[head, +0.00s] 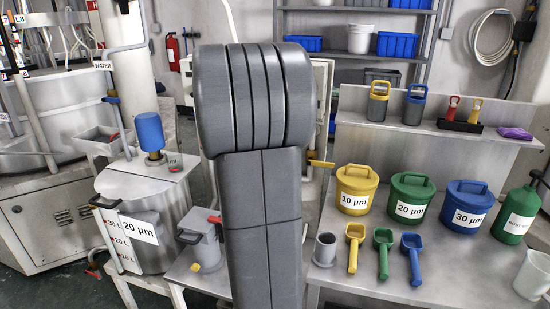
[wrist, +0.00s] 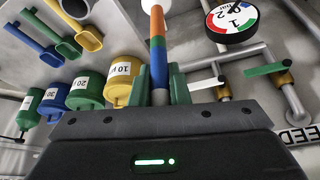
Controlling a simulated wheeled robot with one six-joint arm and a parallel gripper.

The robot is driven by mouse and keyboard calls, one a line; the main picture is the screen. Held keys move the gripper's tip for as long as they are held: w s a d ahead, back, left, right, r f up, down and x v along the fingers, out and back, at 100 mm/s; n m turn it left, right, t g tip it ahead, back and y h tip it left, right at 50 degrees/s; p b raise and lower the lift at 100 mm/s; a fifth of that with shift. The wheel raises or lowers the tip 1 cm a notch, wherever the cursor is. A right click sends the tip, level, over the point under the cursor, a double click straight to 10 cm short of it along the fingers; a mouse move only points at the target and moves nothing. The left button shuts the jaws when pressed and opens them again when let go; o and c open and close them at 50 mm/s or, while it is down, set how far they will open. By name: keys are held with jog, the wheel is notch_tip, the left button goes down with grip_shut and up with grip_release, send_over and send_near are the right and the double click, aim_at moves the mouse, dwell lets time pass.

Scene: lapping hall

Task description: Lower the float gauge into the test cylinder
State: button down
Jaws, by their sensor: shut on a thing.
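The float gauge (wrist: 158,45) is a thin rod with orange, green and blue bands and a pale end at the top of the wrist view. My gripper (wrist: 160,88) is shut on it, its green fingers on either side of the rod. In the head view my own arm hides the gripper and the gauge. A grey open-topped cylinder (head: 325,249) on the bench, right of my arm, looks like the test cylinder. A round grey opening at the upper left of the wrist view (wrist: 75,8) seems to be the same one. The gauge is apart from it.
Yellow (head: 356,190), green (head: 411,198) and blue (head: 467,207) lidded pots stand behind yellow (head: 354,246), green (head: 383,252) and blue (head: 412,258) scoops. A green bottle (head: 517,212) and white jug (head: 533,275) stand right. A dial (wrist: 232,20) and valve pipes are near the gripper.

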jog(key=shift+f+b, duration=7.15)
jog(key=shift+f, duration=2.7)
jog(key=shift+f+b, duration=1.85)
jog(key=shift+f, duration=0.6)
